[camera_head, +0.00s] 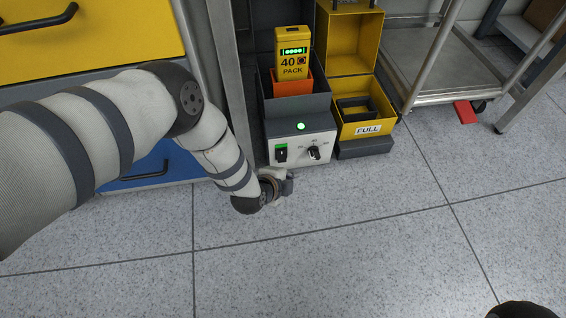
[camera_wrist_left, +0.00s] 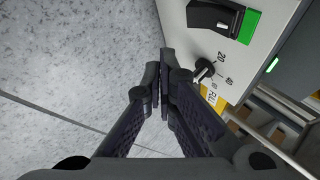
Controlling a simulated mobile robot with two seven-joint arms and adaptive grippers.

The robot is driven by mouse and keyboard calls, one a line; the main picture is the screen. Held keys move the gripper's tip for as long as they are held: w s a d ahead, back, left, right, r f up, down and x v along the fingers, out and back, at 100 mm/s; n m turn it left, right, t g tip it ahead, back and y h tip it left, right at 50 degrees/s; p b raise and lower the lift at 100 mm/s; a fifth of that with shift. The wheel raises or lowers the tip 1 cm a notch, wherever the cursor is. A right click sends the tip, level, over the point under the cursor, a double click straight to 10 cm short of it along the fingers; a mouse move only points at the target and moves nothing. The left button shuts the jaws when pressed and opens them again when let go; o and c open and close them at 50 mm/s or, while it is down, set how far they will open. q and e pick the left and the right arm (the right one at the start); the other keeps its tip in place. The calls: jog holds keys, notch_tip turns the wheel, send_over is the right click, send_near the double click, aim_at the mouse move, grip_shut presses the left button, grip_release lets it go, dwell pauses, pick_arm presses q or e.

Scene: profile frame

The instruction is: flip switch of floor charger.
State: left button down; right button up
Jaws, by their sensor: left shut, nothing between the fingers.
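The floor charger (camera_head: 325,148) stands on the floor, with a light front panel. A black rocker switch (camera_head: 281,153) with a green patch above it is at the panel's left; the switch also shows at the top of the left wrist view (camera_wrist_left: 214,17). A knob (camera_head: 314,153) with printed marks is to its right, and a green lamp (camera_head: 300,126) is lit above. My left gripper (camera_head: 288,183) is low in front of the panel, just below the switch. In the left wrist view its fingers (camera_wrist_left: 165,75) are shut and empty, apart from the switch.
A yellow pack (camera_head: 291,62) marked 40 sits in an orange holder in the charger. A yellow bin (camera_head: 369,125) labelled FULL stands to the right, with a metal cart (camera_head: 440,75) beyond. A drawer cabinet (camera_head: 90,40) is at left. The front floor is clear.

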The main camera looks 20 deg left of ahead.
aim_at(282, 156)
pick_arm(q)
jog(key=w+a, duration=0.1)
jog(key=w, duration=0.1)
jog(key=shift+w+a+f+b, duration=0.3)
jog(key=shift+a+f, duration=0.05)
pick_arm(e)
jog(key=shift+w+a+f, duration=0.1)
jog(key=shift+f, duration=0.35)
pick_arm(q)
jog(key=shift+w+a, duration=0.1)
dwell(0.7)
jog(key=shift+w+a+f, duration=0.1)
jog(key=shift+w, duration=0.1)
jog(key=shift+w+a+f, duration=0.1)
jog(key=shift+w+a, duration=0.15)
jog(key=shift+w, duration=0.1)
dwell(0.6)
dwell(0.4)
jog(key=shift+s+d+r+p, duration=0.2)
jog(key=shift+s+d+p, duration=0.25)
jog(key=shift+s+p, duration=0.45)
pick_arm(e)
jog(key=shift+r, duration=0.65)
pick_arm(q)
jog(key=shift+w, duration=0.2)
